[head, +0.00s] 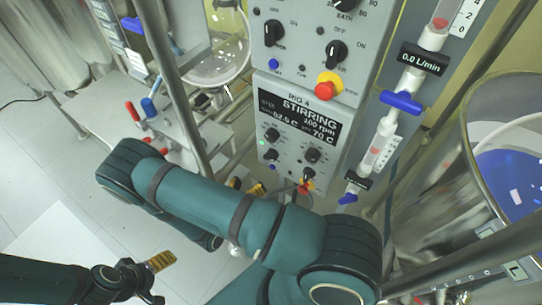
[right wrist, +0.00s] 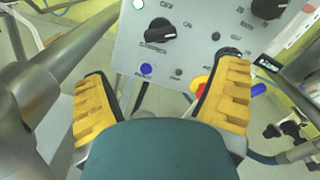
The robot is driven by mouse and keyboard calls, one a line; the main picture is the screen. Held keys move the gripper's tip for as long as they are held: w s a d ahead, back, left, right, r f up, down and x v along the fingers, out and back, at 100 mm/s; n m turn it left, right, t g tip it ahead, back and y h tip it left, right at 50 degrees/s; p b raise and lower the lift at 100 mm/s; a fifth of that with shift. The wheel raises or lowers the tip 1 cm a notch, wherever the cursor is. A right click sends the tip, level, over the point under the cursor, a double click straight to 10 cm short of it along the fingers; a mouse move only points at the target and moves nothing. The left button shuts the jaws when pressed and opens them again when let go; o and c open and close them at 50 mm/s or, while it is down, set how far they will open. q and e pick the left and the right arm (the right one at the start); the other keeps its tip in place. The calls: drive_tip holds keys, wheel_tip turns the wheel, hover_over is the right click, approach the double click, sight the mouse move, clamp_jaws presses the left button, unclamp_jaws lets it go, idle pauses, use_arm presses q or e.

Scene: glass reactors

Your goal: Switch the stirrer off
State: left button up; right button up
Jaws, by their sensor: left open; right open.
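The lower control panel (head: 292,115) has a display (head: 298,113) reading RIG 4, STIRRING, 100 rpm. Below it are several black knobs. A left knob (head: 269,155) sits below a lit green lamp (head: 262,142); it also shows in the right wrist view (right wrist: 160,30), its small labels too blurred to assign surely. A blue button (right wrist: 147,69) is below it. My right gripper (head: 246,186) is open and empty, just below and in front of the panel, partly hidden by my arm. In the right wrist view its fingers (right wrist: 165,75) are apart from the knob. My left gripper (head: 157,278) is open and empty, lower left.
A red emergency button (right wrist: 202,86) is close behind the right finger. An upper panel (head: 310,50) has more knobs and another red button (head: 327,85). Flow tubes with a blue valve (head: 402,101) and a glass vessel (head: 507,165) stand right. Metal posts are left.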

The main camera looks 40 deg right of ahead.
sight(268, 159)
drive_tip(key=x, duration=1.2)
drive_tip(key=shift+b, duration=0.35)
drive_tip(key=c, duration=1.2)
